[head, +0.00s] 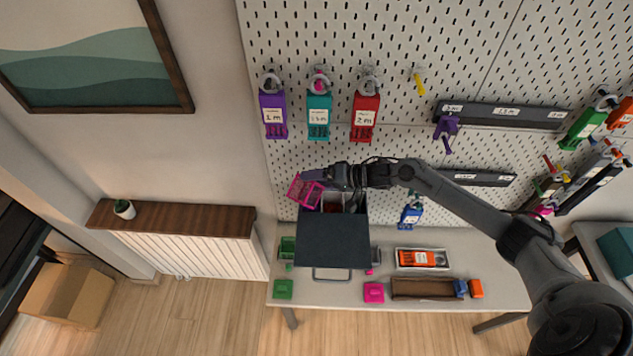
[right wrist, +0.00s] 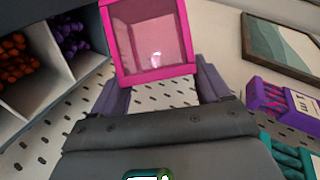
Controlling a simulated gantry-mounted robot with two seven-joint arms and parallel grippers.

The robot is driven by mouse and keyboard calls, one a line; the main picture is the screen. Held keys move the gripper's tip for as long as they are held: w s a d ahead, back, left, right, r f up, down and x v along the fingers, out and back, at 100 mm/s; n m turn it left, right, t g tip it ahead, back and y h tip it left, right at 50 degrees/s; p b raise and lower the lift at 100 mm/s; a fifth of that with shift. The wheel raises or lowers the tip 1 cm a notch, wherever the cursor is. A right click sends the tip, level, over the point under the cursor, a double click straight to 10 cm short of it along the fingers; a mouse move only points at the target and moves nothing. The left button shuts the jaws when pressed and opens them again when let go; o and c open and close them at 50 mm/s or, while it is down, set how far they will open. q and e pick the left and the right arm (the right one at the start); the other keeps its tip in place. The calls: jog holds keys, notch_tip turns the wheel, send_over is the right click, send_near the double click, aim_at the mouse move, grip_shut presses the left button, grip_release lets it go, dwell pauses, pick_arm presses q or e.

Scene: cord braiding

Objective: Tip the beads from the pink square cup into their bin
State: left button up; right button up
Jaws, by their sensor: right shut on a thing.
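The pink square cup (head: 299,189) is held by my right gripper (head: 318,179) at the upper left edge of a dark box, in front of the pegboard. The cup looks tilted. In the right wrist view the cup (right wrist: 150,72), with a pink rim and see-through wall, sits between the two fingers (right wrist: 160,88). I cannot make out beads in it. White-walled bins (right wrist: 40,50) holding orange beads (right wrist: 13,58) and purple beads (right wrist: 70,33) show to its left; no bin of pink beads can be made out. My left gripper is not in view.
The dark box (head: 333,240) stands on the white table (head: 345,295). Green (head: 283,289) and pink blocks (head: 373,292), a brown tray (head: 425,297) and a tray with an orange item (head: 421,258) lie around it. Purple, teal and red tagged holders hang above.

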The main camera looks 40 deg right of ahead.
jog(key=r+p, duration=0.1)
jog(key=r+n+h+p, duration=0.1)
jog(key=shift+a+n+h+p, duration=0.25)
jog(key=shift+n+h+p, duration=0.05)
jog(key=shift+r+n+h+p, duration=0.4)
jog(key=shift+n+h+p, duration=0.35)
jog(key=shift+p, duration=0.25)
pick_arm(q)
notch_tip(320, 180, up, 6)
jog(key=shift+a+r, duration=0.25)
pick_arm(e)
jog(key=shift+r+n+t, duration=0.1)
jog(key=shift+n+t, duration=0.15)
jog(key=shift+t, duration=0.05)
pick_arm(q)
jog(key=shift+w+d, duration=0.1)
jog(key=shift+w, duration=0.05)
